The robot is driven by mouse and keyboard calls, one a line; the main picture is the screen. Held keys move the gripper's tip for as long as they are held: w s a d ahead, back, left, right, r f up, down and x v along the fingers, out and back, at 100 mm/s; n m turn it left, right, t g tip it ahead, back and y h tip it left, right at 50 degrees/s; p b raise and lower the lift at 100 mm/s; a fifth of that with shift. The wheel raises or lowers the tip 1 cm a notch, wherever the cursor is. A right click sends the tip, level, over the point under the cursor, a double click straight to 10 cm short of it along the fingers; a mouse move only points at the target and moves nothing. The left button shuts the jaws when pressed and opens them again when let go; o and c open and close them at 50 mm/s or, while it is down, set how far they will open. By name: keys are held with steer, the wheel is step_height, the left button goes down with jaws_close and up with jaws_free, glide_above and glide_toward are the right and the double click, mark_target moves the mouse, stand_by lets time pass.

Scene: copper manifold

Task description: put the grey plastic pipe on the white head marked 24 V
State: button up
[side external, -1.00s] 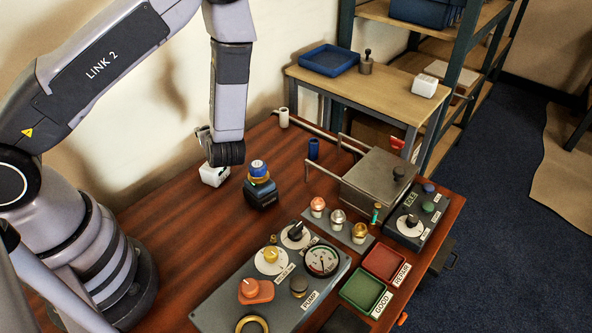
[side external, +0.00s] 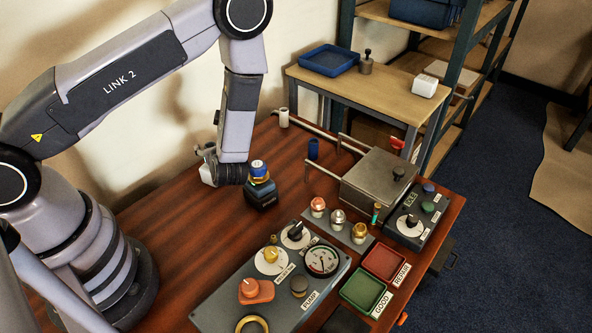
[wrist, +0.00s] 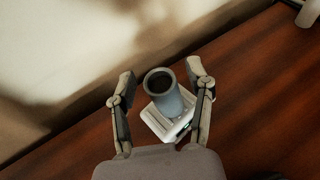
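The grey pipe (wrist: 163,95) stands in the wrist view with its open round end towards the camera. Its lower end meets the white head (wrist: 158,122); I cannot tell how deep it sits, nor read a 24 V mark. The white head also shows in the side view (side external: 206,174), partly covered by my gripper (side external: 206,152). In the wrist view my gripper (wrist: 160,82) is open, with one finger on each side of the pipe and a gap to both. The pipe cannot be made out in the side view.
A black device with a blue and brass top (side external: 260,186) stands close right of my gripper. A white cylinder (side external: 283,117) and a blue cylinder (side external: 313,149) stand behind. The grey control panel (side external: 225,305) and a lidded metal box (side external: 378,180) fill the front and right.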

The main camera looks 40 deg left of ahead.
steer(key=shift+r, duration=0.1)
steer(key=shift+d+r, duration=0.15)
steer(key=shift+d, duration=0.05)
steer(key=v, duration=1.1)
steer(key=s+a+r+n+g+h, duration=0.2)
steer(key=s+r+n+g, duration=0.1)
steer(key=r+n, duration=0.4)
steer(key=s+a+r+n+g+h, duration=0.25)
steer(key=r+n, duration=0.35)
steer(key=r, duration=0.3)
steer(key=s+d+r+n+t+h, duration=0.2)
steer(key=s+r+n+t+h, duration=0.4)
steer(key=r, duration=0.6)
steer(key=s+n+h, duration=0.2)
steer(key=s+n, duration=0.1)
steer(key=s, duration=0.1)
steer(key=shift+s+d+n, duration=0.2)
steer(key=shift+d+n, duration=0.05)
steer(key=shift+n, duration=0.05)
